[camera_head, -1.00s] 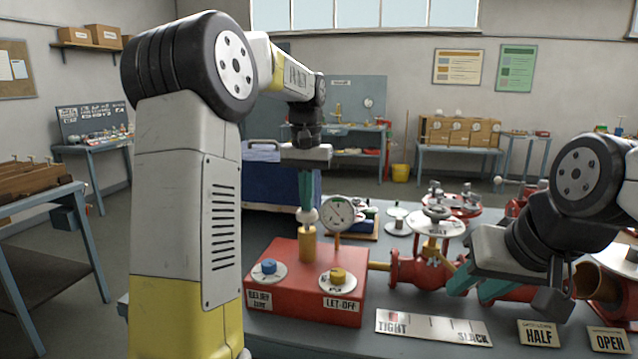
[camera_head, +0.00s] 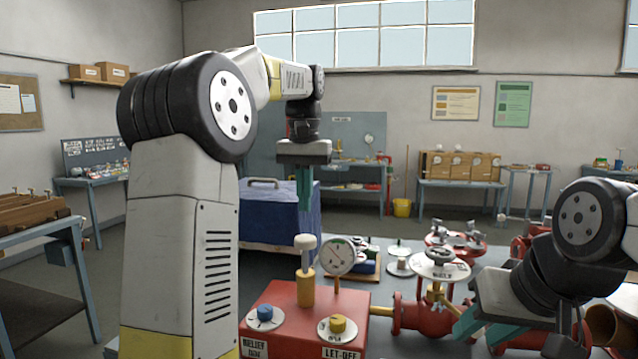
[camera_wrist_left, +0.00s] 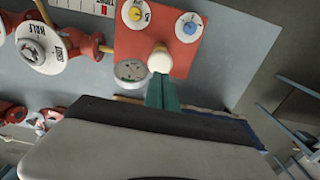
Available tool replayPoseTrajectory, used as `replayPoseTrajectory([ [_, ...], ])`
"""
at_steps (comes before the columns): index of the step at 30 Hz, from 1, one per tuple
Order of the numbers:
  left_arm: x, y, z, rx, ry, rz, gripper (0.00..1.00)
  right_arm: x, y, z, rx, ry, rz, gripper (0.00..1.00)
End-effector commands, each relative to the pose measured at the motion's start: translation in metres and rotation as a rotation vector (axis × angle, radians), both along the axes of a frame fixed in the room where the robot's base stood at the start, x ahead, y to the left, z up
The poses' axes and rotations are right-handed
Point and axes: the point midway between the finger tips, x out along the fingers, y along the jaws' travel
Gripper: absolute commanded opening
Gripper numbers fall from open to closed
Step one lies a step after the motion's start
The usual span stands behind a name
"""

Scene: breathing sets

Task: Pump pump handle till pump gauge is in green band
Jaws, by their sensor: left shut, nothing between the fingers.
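The pump is a red box (camera_head: 292,318) with a brass cylinder (camera_head: 306,291). Its pump handle (camera_head: 305,247), a white knob on a rod, stands raised above the cylinder. The round pump gauge (camera_head: 337,256) is behind it to the right; its needle and green band are too small to read surely. My left gripper (camera_head: 305,207) is shut and empty, pointing down above the knob with a gap between. In the left wrist view, the fingertips (camera_wrist_left: 160,80) overlap the knob's edge (camera_wrist_left: 159,61). My right gripper (camera_head: 474,334) hangs open at the right, fingers apart.
A blue relief knob (camera_head: 264,313) and a yellow let-off knob (camera_head: 338,324) sit on the box top. A red valve with a handwheel (camera_head: 438,256) joins the box at the right. A blue crate (camera_head: 280,216) stands behind.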

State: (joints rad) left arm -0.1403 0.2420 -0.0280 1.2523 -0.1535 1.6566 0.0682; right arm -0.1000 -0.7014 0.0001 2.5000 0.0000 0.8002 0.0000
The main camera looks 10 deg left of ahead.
Motion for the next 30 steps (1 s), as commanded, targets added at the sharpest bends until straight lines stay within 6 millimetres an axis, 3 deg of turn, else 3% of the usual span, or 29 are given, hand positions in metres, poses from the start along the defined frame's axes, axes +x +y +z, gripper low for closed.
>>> replayPoseTrajectory([
  [3,0.001,0.000,0.020,0.000,0.000,-0.001,0.00,0.000,0.000,0.000,0.000,0.002,0.000,0.36],
  [9,0.001,0.000,0.037,0.000,0.000,-0.001,0.00,0.000,0.000,0.000,0.000,0.001,0.000,0.36],
  [30,0.000,0.000,0.039,0.000,-0.001,0.000,0.00,0.000,0.000,0.000,0.000,0.001,0.000,0.36],
])
